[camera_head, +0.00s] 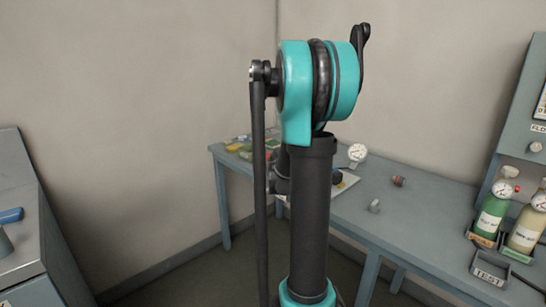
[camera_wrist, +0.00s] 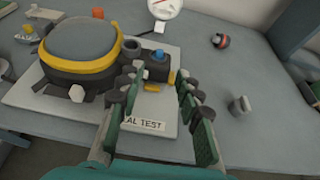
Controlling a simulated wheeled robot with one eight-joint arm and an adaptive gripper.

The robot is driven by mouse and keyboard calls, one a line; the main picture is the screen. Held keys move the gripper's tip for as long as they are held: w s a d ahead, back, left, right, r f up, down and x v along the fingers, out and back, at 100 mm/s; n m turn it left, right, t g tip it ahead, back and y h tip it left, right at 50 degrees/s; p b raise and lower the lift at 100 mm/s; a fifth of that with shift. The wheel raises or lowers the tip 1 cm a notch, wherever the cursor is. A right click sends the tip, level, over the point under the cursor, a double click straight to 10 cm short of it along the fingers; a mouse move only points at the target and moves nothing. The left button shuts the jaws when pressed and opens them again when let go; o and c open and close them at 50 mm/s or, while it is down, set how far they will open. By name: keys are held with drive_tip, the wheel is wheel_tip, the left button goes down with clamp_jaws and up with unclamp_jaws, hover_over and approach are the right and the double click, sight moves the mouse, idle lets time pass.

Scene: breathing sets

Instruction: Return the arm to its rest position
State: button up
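My arm (camera_head: 310,190) rises upright through the middle of the head view, a black column with a teal joint at the top. My gripper (camera_wrist: 157,85) shows in the wrist view with its two green and black fingers spread apart and nothing between them. It hovers above the front of a pale board (camera_wrist: 70,110) marked "...AL TEST" on the table. In the head view my gripper cannot be made out behind the arm column.
A grey dome device with a yellow ring (camera_wrist: 80,45) sits on the board. A gauge (camera_head: 357,153), a grey fitting (camera_head: 374,205) and a dark-and-orange fitting (camera_head: 398,181) are on the blue-grey table (camera_head: 400,220). Bottles (camera_head: 492,212) stand at right; a cabinet (camera_head: 20,200) is at left.

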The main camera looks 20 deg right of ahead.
drive_tip(key=w+a+r+n+t+y, duration=0.3)
drive_tip(key=w+a+r+n+t, duration=0.2)
drive_tip(key=a+r+n+t, duration=0.8)
drive_tip(key=s+a+f+n+g+y, duration=0.1)
drive_tip(key=a+f+n+y, duration=0.3)
drive_tip(key=a+n, duration=0.45)
drive_tip(key=s+a+f+n+y, duration=0.1)
drive_tip(key=a+n+y, duration=0.4)
drive_tip(key=a+n, duration=0.3)
drive_tip(key=s+a+f+n+g+y, duration=0.4)
drive_tip(key=s+a+f+n+g, duration=0.25)
drive_tip(key=s+f+n, duration=0.4)
drive_tip(key=s+d+f+n+g+h, duration=0.3)
drive_tip(key=s+f+n+g, duration=0.3)
drive_tip(key=s+f+n, duration=0.3)
drive_tip(key=s+d+f, duration=0.1)
drive_tip(key=s+f, duration=0.3)
drive_tip(key=s, duration=0.2)
drive_tip(key=shift+s+f+g+h, duration=0.3)
drive_tip(key=shift+s+g+h, duration=0.05)
drive_tip(key=shift+h, duration=0.05)
